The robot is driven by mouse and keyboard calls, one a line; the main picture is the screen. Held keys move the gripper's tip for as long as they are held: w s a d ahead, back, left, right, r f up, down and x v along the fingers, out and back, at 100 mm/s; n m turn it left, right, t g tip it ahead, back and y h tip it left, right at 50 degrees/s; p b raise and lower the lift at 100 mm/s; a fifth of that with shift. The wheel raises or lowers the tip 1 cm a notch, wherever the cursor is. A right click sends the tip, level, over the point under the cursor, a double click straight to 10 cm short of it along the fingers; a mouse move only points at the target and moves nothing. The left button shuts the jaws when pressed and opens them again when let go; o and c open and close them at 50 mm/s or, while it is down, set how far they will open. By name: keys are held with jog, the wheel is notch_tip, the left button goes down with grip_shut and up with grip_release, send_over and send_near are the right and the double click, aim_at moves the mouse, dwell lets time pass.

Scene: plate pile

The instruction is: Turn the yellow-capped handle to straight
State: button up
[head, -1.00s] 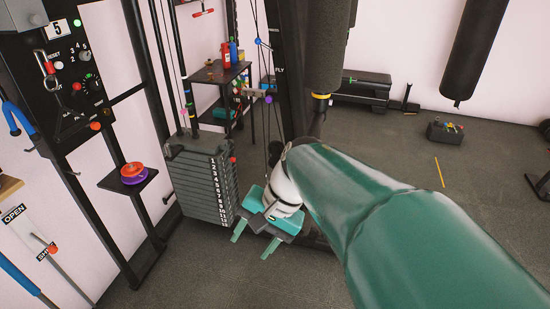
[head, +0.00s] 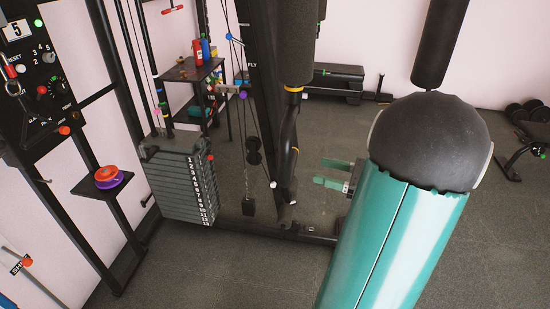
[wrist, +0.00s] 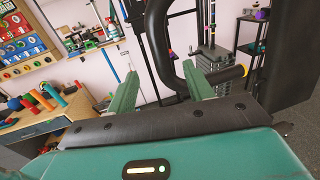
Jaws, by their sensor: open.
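The black handle (head: 287,132) hangs below a dark roller pad in the head view, with a yellow band near its top and a small yellow spot lower down. I cannot tell whether a finger touches the handle.
A weight stack (head: 180,180) and a dark upright frame (head: 265,110) stand left of the handle. A small shelf holds red and purple discs (head: 108,177). A workbench (wrist: 45,120) shows left in the wrist view.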

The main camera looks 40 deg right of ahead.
aim_at(290, 143)
jog(key=x, duration=1.3)
jog(key=shift+w+a, duration=0.2)
jog(key=shift+a, duration=0.05)
grip_shut()
